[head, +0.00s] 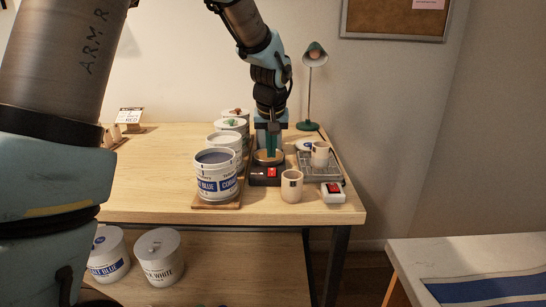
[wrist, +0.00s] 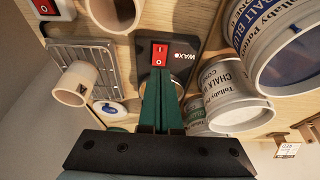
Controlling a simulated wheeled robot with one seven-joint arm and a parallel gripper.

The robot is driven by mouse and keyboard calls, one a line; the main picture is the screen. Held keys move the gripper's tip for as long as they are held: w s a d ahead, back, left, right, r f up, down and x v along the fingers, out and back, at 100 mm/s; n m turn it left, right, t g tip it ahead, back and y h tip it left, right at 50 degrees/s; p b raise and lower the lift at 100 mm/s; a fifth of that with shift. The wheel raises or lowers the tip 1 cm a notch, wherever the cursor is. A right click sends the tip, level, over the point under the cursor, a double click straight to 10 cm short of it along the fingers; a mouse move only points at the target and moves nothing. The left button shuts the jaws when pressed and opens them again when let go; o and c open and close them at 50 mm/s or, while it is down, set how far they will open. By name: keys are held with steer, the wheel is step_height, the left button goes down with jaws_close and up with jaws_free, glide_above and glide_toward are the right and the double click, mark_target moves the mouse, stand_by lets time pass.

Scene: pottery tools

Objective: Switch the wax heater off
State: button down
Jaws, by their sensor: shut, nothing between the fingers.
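The wax heater (head: 264,180) is a dark box with a red rocker switch (head: 272,172) on its front, standing near the table's right side. A round pan (head: 260,158) sits on top of it. In the wrist view the heater (wrist: 182,47) carries the word WAX beside the red switch (wrist: 160,54), marked I and O. My gripper (head: 271,155) points down over the heater, its green fingers shut and empty. In the wrist view my gripper's tips (wrist: 159,72) lie just by the O end of the switch; I cannot tell whether they touch it. The fingers hide part of the pan.
A white box with another red switch (head: 333,191) and a beige cup (head: 291,187) stand close at right. A wire rack (head: 326,174) holds another cup (head: 320,154). Glaze buckets (head: 216,178) line the left. A green lamp (head: 308,125) stands behind.

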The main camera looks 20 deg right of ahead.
steer(key=b+v, duration=0.1)
steer(key=v, duration=0.7)
steer(key=shift+r, duration=0.2)
steer(key=shift+b, duration=0.3)
steer(key=shift+w+d+r+b, duration=0.2)
steer(key=shift+w+d+b, duration=0.25)
steer(key=shift+b, duration=0.6)
steer(key=shift+w+a, duration=0.1)
steer(key=p, duration=0.3)
glide_toward(272, 169)
steer(key=x, duration=0.5)
steer(key=shift+w+f, duration=0.15)
steer(key=shift+f, duration=0.6)
